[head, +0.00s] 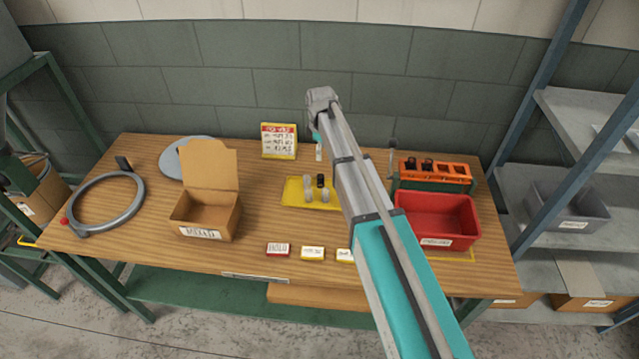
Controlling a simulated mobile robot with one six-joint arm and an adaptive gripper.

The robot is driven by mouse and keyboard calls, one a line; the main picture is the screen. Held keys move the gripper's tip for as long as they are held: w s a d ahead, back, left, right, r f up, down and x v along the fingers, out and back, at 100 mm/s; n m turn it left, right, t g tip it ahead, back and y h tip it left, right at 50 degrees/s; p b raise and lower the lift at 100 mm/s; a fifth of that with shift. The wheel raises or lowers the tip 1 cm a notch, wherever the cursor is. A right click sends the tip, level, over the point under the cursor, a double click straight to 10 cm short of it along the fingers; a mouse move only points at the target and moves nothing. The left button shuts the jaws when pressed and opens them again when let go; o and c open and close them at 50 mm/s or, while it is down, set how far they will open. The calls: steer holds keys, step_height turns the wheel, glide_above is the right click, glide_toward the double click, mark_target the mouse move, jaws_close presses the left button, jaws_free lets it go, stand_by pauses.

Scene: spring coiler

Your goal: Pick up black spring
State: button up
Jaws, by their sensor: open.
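A small black upright piece (320,181), which looks like the black spring, stands in the yellow tray (290,192) at the middle of the table. Several pale grey pieces (307,190) stand beside it. It is too small to make out any coils. My arm crosses the view from the lower right and hides the right part of the tray. My gripper cannot be made out; it seems hidden behind the arm. More black pieces (411,164) sit in the orange rack (448,172) at the back right.
An open cardboard box (206,214) and a grey ring (142,190) are at left. A red bin (440,218) is at right. Small labelled blocks (312,253) line the front. A sign (279,141) stands at the back. Bare wood lies between box and tray.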

mark_target(321, 176)
steer(key=shift+f+b, duration=3.5)
steer(key=shift+f, duration=0.3)
steer(key=shift+f+b, duration=2.6)
steer(key=shift+b, duration=0.05)
steer(key=shift+c, duration=0.3)
jaws_close()
